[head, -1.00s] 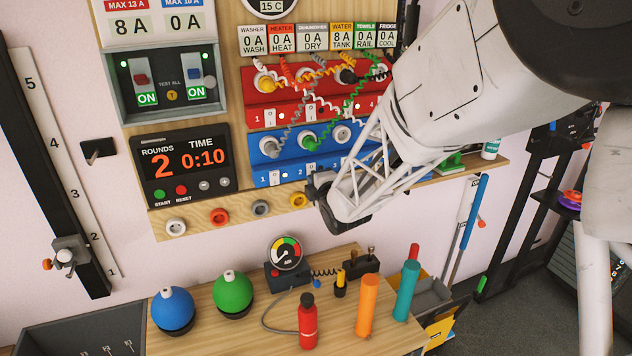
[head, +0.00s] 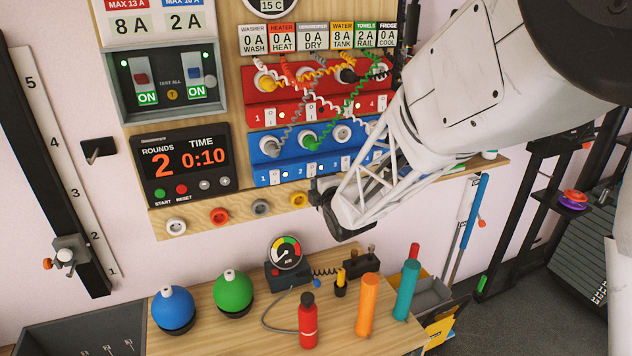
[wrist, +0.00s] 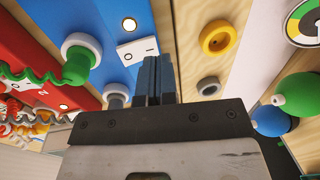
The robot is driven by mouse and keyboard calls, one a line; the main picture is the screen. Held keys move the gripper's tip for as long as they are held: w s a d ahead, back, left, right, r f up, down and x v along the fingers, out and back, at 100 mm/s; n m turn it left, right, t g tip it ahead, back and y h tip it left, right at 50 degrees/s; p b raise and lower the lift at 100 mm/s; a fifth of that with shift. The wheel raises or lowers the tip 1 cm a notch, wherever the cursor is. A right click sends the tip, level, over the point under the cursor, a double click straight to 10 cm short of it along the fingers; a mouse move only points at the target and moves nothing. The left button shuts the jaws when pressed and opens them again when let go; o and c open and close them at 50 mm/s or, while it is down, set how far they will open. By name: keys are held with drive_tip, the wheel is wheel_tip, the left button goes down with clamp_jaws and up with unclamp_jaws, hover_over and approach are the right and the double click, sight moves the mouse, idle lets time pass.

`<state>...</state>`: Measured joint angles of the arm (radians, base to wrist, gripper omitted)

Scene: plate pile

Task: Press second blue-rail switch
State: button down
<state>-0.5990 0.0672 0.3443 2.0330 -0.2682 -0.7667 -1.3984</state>
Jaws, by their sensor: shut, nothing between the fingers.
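The blue rail (head: 262,181) carries a row of numbered white switches under its sockets. Its second switch (head: 313,169) shows beside the number 2; in the wrist view the white rocker (wrist: 138,50), marked I and O, sits below the green plug (wrist: 78,66), with a lit round lamp (wrist: 128,25) beside it. My gripper (head: 314,187) is just below this switch at the rail's lower edge. In the wrist view its dark blue fingers (wrist: 157,72) are shut and empty, their tips beside the rocker. I cannot tell whether they touch the rail.
The red rail (head: 262,114) is above, with coiled cords hanging across both rails. The current display (head: 184,22) reads 2 A, and the towel rail card (head: 365,38) reads 2 A.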

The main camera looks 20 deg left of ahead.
drive_tip(key=f+v, duration=0.2)
drive_tip(key=v, duration=0.9)
drive_tip(key=shift+s+d+f, duration=0.25)
drive_tip(key=shift+f, duration=0.05)
drive_tip(key=s+d+r+m+g+h, duration=0.1)
drive_tip(key=s+d+r+m+h, duration=0.15)
drive_tip(key=d+m+h, duration=0.7)
drive_tip(key=s+d+r+m+g, duration=0.1)
drive_tip(key=s+d+r+m, duration=0.3)
drive_tip(key=d, duration=1.2)
drive_tip(key=s+d+m+g+h, duration=0.1)
drive_tip(key=s+d+m+g, duration=0.2)
drive_tip(key=s+d+m, duration=0.4)
drive_tip(key=s+d+m+g+h, duration=0.1)
drive_tip(key=s+d+m+g, duration=0.3)
drive_tip(key=s, duration=1)
drive_tip(key=d+m, duration=0.2)
drive_tip(key=d, duration=0.2)
drive_tip(key=shift+r+m, duration=0.25)
drive_tip(key=shift+m, duration=0.1)
